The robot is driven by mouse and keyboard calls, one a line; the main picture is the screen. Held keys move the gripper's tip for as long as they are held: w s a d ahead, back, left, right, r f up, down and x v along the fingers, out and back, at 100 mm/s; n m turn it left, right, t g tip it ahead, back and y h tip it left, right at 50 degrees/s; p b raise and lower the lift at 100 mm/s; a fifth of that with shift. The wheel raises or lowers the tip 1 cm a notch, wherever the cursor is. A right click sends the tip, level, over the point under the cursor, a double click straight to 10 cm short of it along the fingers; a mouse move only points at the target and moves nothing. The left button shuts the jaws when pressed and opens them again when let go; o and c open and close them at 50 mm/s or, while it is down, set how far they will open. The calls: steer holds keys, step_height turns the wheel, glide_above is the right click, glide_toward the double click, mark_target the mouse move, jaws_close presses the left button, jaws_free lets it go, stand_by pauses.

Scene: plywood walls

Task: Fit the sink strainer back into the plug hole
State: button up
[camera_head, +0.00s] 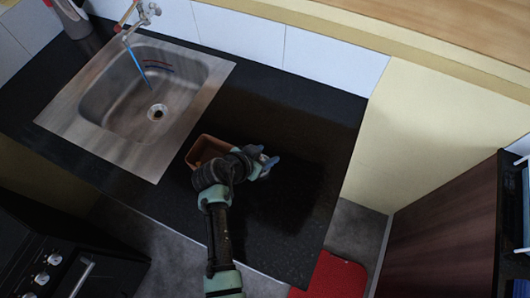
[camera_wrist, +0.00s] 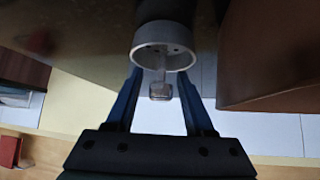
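The sink strainer (camera_wrist: 163,45) shows in the wrist view as a dark round body with a pale metal rim and a small grey knob pointing toward my gripper. My gripper (camera_wrist: 160,72) has its two blue fingers apart, one on each side of the knob. I see a gap between the knob and each finger. In the head view my gripper (camera_head: 266,165) is low over the black counter, right of a brown box; the strainer is mostly hidden there. The plug hole (camera_head: 157,111) is a round metal-rimmed opening in the floor of the steel sink (camera_head: 188,102).
The open brown box (camera_head: 194,151) stands close left of my gripper; its wall (camera_wrist: 275,60) fills the right of the wrist view. A tap (camera_head: 143,15) and a thin blue streak are over the sink. The counter (camera_head: 300,120) is clear to the right.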

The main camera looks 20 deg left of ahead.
stand_by(0.3)
steer(key=b+v, duration=0.2)
steer(key=v, duration=1.1)
steer(key=shift+w+d, duration=0.2)
steer(key=shift+r, duration=0.2)
